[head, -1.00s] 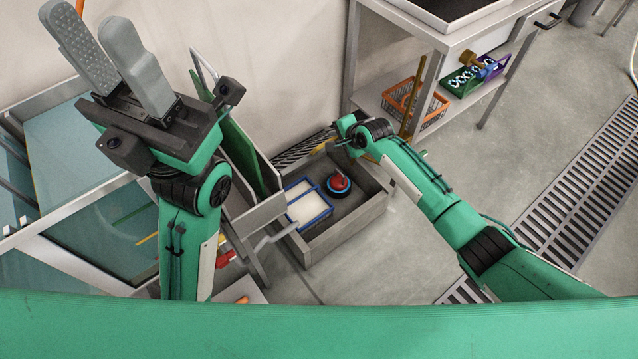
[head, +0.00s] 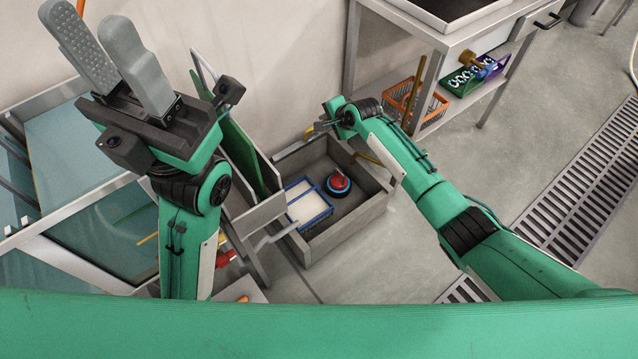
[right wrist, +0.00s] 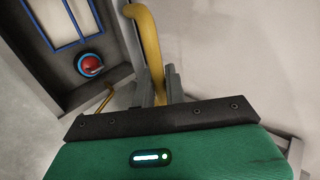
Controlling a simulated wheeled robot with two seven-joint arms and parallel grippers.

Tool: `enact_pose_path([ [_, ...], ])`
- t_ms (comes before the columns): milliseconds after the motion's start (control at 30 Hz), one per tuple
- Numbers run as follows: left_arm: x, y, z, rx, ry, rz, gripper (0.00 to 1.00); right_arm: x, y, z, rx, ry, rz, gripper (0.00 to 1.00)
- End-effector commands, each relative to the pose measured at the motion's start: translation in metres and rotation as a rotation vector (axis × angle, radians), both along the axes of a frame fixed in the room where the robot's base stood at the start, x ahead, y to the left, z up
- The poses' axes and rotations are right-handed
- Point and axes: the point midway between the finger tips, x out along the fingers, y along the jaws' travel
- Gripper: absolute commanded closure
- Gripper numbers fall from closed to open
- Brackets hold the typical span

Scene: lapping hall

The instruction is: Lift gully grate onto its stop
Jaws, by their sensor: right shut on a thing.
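My right gripper (head: 323,124) is shut on a yellow curved handle (head: 309,132) above the back corner of the grey pit box (head: 350,220). The handle (right wrist: 152,45) also shows between the fingers in the right wrist view. My left gripper (head: 83,20) is open and empty, raised at the upper left.
In the pit are a blue-framed white tray (head: 308,204) and a red and blue round object (head: 338,183). A bench (head: 460,42) with an orange basket (head: 402,98) on its shelf stands behind on the right. The floor (head: 430,270) to the right of the pit is clear.

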Motion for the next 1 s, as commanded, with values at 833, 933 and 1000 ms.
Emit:
enact_pose_path([
  [833, 0.000, 0.000, -0.016, 0.000, 0.000, 0.000, 0.64, 0.039, 0.031, 0.028, 0.001, -0.002, 0.001, 1.00],
  [933, 0.000, 0.000, -0.016, 0.000, 0.000, 0.000, 0.64, 0.039, 0.031, 0.028, 0.001, -0.002, 0.001, 1.00],
  [1000, 0.000, 0.000, -0.016, 0.000, 0.000, 0.000, 0.64, 0.040, 0.031, 0.028, 0.001, -0.002, 0.001, 1.00],
])
